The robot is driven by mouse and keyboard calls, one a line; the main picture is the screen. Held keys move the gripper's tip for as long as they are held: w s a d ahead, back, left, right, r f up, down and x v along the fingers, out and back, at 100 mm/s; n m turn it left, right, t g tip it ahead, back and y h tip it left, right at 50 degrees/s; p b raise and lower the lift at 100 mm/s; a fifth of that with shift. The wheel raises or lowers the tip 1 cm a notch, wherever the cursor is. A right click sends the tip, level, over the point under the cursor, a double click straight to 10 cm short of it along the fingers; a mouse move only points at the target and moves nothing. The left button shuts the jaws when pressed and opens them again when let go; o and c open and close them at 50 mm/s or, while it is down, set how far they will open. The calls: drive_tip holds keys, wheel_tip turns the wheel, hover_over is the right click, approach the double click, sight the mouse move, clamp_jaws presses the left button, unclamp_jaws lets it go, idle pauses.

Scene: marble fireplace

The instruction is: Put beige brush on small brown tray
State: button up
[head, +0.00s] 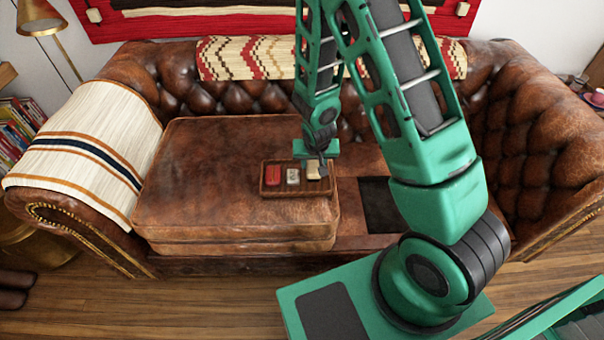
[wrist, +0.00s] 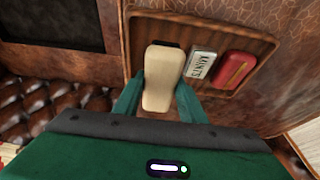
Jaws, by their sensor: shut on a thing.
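The small brown tray (head: 290,193) lies on the leather seat cushion, near its right front corner. In the wrist view its wooden rim (wrist: 201,17) shows around the items. The beige brush (wrist: 162,80) is between the fingers of my gripper (wrist: 160,93), which is shut on it. In the head view the brush (head: 313,170) is at the tray's right end, below my gripper (head: 315,163). It overlaps the tray in both views; whether it touches the tray floor I cannot tell. Its dark far end is partly hidden.
A white mints tin (head: 293,176) and a red item (head: 272,175) sit in the tray, left of the brush in the head view. The leather cushion (head: 210,180) is clear left of the tray. A dark flat panel (head: 380,205) lies to its right.

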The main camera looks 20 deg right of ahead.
drive_tip(key=shift+w+f, duration=0.1)
drive_tip(key=shift+f, duration=1.95)
drive_tip(key=shift+f, duration=0.1)
drive_tip(key=o, duration=0.9)
drive_tip(key=v, duration=1.2)
